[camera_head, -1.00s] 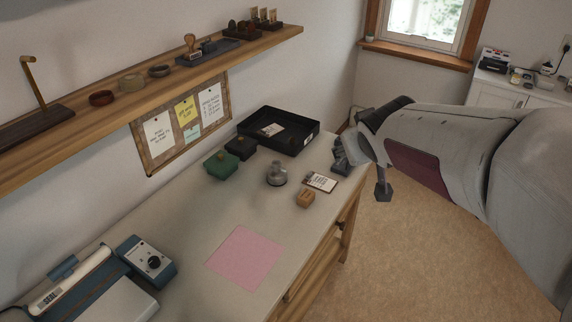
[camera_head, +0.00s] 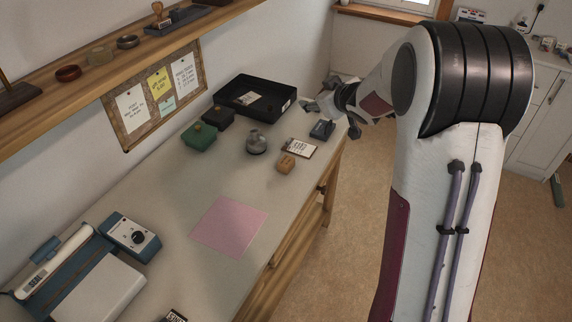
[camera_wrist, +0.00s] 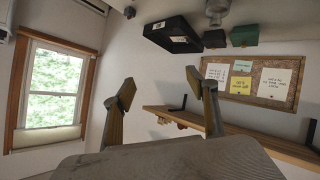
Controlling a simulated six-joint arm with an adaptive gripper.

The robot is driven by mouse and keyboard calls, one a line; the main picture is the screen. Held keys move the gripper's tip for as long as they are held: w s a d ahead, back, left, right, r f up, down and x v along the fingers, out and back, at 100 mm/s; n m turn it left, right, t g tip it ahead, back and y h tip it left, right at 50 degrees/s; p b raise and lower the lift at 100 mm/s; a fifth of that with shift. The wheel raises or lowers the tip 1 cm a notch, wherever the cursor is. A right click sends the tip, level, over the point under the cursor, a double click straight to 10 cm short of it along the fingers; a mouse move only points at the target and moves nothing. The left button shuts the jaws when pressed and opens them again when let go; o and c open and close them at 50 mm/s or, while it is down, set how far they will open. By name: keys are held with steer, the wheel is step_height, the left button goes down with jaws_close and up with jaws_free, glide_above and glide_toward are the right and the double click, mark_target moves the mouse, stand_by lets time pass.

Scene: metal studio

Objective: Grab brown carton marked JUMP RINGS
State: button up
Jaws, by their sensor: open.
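A pink sheet (camera_head: 229,227) lies nearer. A sealer (camera_head: 56,262) stands at left.

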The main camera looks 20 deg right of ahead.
steer(key=w+f+n+y, duration=0.2)
steer(key=w+f+y, duration=0.15)
steer(key=f, duration=0.85)
steer(key=n+g+y, duration=0.2)
steer(key=y, duration=0.3)
glide_toward(287, 161)
steer(key=shift+w+a+f, duration=0.1)
steer(key=shift+w+a, duration=0.2)
steer(key=shift+w, duration=0.25)
steer(key=shift+w+a+f, duration=0.1)
steer(key=shift+w+a, duration=0.2)
steer(key=shift+w, duration=0.25)
steer(key=shift+s+a+f+y, duration=0.2)
steer(key=shift+s+f+y, duration=0.15)
steer(key=shift+f, duration=0.1)
steer(key=shift+w, duration=0.1)
steer(key=shift+x, duration=1.25)
steer(key=shift+f, duration=0.1)
steer(key=shift+x, duration=2.6)
steer(key=shift+w+d, duration=0.1)
